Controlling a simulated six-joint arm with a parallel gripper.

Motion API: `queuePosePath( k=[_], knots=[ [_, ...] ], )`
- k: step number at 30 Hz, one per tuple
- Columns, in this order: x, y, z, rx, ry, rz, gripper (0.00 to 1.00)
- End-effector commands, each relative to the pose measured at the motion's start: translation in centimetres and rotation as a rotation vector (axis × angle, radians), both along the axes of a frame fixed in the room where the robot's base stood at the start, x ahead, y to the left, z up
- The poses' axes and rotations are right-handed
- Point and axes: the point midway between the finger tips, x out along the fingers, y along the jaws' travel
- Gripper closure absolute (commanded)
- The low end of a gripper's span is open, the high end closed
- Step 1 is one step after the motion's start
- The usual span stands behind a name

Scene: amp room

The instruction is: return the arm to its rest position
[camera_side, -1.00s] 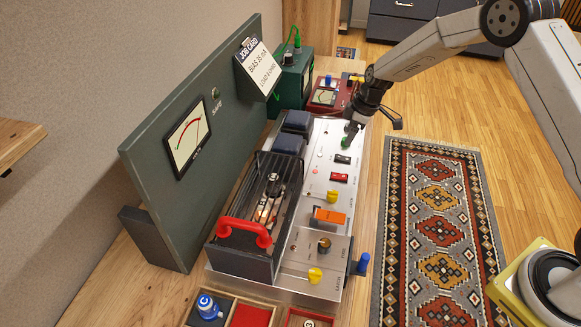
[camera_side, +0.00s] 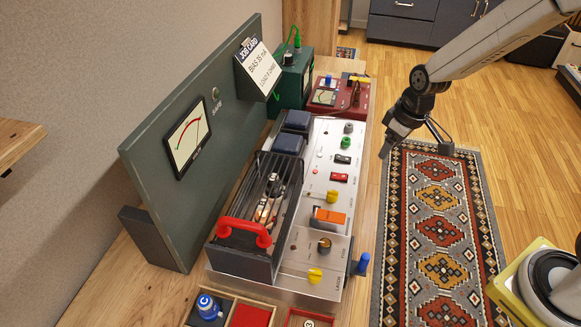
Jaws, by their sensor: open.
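My gripper (camera_side: 384,153) hangs at the end of my arm, to the right of the bench and above the patterned rug. It is open, holds nothing and is clear of the panel. A cage with a red handle (camera_side: 243,229) sits on the chassis over a glowing tube.
A green meter panel (camera_side: 150,140) stands behind the chassis, with a job card (camera_side: 258,68) on it. A green box (camera_side: 294,82) and a red meter box (camera_side: 340,97) stand at the far end. Trays (camera_side: 250,314) lie at the near end. The space above the rug (camera_side: 437,230) is free.

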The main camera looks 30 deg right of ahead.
Motion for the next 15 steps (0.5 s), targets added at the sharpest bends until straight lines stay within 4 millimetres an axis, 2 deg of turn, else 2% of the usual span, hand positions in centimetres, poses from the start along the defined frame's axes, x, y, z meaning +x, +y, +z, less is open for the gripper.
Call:
queuePosePath(
  k=[3,9,15],
  knots=[
    [-3.3,0.3,0.8,0.000,-0.007,-0.075,0.29],
    [-8.1,0.7,1.2,0.006,-0.017,-0.193,0.29],
    [-10.8,0.8,1.2,0.012,-0.023,-0.260,0.29]
  ],
)
